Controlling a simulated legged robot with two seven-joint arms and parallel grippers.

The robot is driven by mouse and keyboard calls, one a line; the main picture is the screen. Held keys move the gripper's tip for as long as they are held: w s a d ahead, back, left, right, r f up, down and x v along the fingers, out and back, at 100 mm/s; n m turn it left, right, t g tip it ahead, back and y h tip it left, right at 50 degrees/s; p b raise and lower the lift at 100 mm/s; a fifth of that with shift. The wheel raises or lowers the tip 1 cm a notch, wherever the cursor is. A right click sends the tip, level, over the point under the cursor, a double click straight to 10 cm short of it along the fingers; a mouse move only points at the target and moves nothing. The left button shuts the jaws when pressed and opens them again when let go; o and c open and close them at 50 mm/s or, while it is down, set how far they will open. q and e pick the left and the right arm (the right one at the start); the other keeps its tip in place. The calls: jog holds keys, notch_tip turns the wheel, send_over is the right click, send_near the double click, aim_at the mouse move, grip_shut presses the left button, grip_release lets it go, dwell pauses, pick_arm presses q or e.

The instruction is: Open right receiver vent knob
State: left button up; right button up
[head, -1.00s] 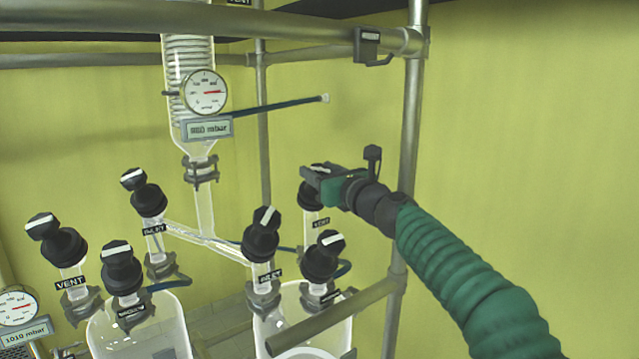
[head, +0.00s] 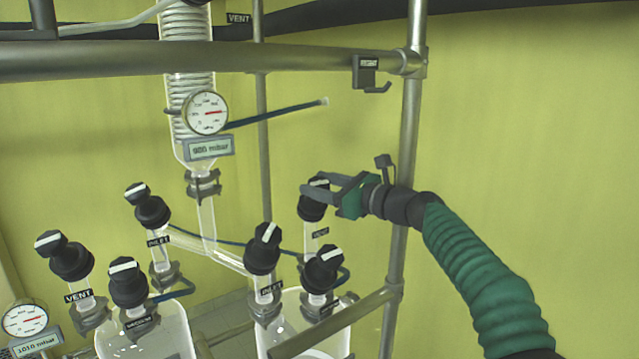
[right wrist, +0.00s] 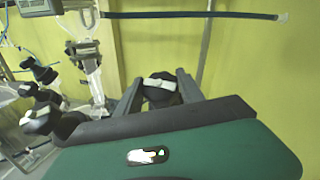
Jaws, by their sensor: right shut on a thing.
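The right receiver's vent knob (head: 312,210) is black with a white bar on top, above a glass neck with a VENT label (head: 321,234). My right gripper (head: 318,191) reaches it from the right, with one finger on each side of the knob, shut on it. In the right wrist view the knob (right wrist: 160,92) sits between the two fingers (right wrist: 157,95), and its white bar lies nearly across the picture. The right receiver (head: 290,335) is the clear glass vessel below, partly cut off. My left gripper is not in view.
Other black knobs stand close by: the inlet knob (head: 263,250), another front knob (head: 323,268) and several on the left vessel. A metal upright (head: 409,130) stands behind my right arm, and a horizontal bar (head: 335,322) crosses low in front. A gauge (head: 205,112) hangs above.

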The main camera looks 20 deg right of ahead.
aim_at(321, 181)
jog(key=o, duration=1.1)
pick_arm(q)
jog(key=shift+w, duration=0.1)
pick_arm(e)
jog(key=o, duration=0.3)
jog(key=shift+w+d+f, duration=0.1)
notch_tip(321, 181, up, 4)
jog(key=shift+w+r+p, duration=0.1)
jog(key=shift+r+p, duration=0.1)
jog(key=shift+p, duration=1.05)
jog(key=s+f+b, duration=0.1)
jog(key=s+b, duration=0.1)
jog(key=b, duration=0.1)
jog(key=shift+a+f+b, duration=0.2)
jog(key=shift+f+b, duration=0.1)
jog(key=shift+f, duration=0.05)
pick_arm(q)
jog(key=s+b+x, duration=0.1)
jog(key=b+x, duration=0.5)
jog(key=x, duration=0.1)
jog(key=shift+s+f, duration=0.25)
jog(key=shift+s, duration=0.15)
pick_arm(e)
jog(key=s+a+r, duration=0.2)
jog(key=s+a, duration=0.2)
jog(key=s, duration=0.9)
jog(key=shift+s, duration=0.2)
